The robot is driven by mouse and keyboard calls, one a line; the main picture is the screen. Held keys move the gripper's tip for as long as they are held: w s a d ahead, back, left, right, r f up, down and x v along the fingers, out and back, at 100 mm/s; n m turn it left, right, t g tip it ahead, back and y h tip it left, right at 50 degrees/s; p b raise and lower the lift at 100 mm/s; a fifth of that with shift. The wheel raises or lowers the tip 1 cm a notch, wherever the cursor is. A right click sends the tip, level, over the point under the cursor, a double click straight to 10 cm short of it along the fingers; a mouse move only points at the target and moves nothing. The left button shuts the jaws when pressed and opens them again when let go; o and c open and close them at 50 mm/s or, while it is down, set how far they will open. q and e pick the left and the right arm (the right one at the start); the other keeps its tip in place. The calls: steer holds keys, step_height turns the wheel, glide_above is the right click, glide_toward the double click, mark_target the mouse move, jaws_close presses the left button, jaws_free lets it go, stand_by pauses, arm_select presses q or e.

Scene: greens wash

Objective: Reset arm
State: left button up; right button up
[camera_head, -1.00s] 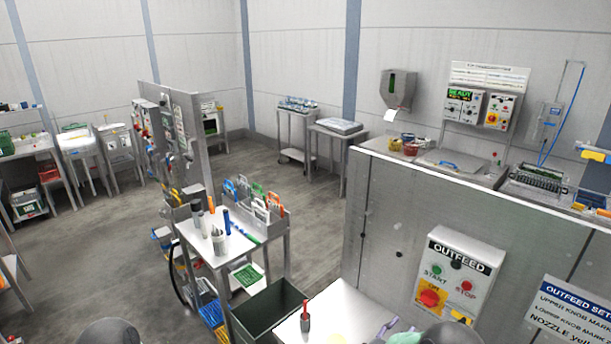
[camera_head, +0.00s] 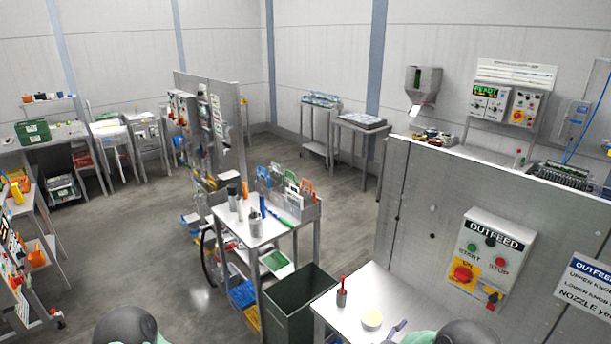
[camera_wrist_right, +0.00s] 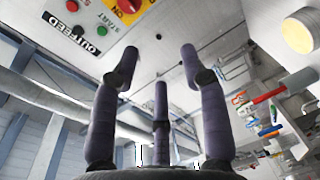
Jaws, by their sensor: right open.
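My right gripper (camera_wrist_right: 157,65) is open in the right wrist view, its purple-grey fingers spread with nothing between them. In the head view only a small purple fingertip (camera_head: 398,327) shows at the bottom edge, over or beside the small steel table (camera_head: 345,292); whether it touches is unclear. The OUTFEED box (camera_head: 490,262) is on the grey panel beyond it; it also shows upside down in the right wrist view (camera_wrist_right: 100,20). My left gripper is not in view; only a rounded part of my left arm shows at the lower left.
The steel table holds a red-handled tool in a cup (camera_head: 342,295) and a pale yellow disc (camera_head: 372,318). A dark green bin (camera_head: 300,303) stands left of it. A cart (camera_head: 262,228) with bottles and tool holders is behind. The floor at left (camera_head: 140,225) is clear.

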steer(key=s+a+f+m+g+y+b, duration=0.1)
steer(key=s+a+f+y+b, duration=0.15)
steer(key=f, duration=0.55)
steer(key=s+a+f+m+g+y+b, duration=0.1)
steer(key=a+f+m+y+b, duration=0.2)
steer(key=f, duration=0.5)
steer(key=s+a+f+g+y+b, duration=0.1)
steer(key=s+a+f+y+b, duration=0.1)
steer(key=a+f+y, duration=0.45)
arm_select(q)
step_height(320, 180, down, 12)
steer(key=b, duration=0.4)
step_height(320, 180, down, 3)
steer(key=b, duration=0.3)
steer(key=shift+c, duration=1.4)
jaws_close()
arm_select(e)
steer(key=s+a+f+m+g+y, duration=0.2)
steer(key=s+f, duration=0.5)
steer(key=s, duration=0.4)
steer(key=s+a+f+m+g+y, duration=0.2)
steer(key=s+a+f+m+g, duration=0.2)
steer(key=s, duration=0.7)
step_height(320, 180, down, 4)
steer(key=g, duration=0.2)
steer(key=shift+s+a+g, duration=0.3)
steer(key=shift+a, duration=0.1)
steer(key=shift+c, duration=0.6)
steer(key=shift+d, duration=0.1)
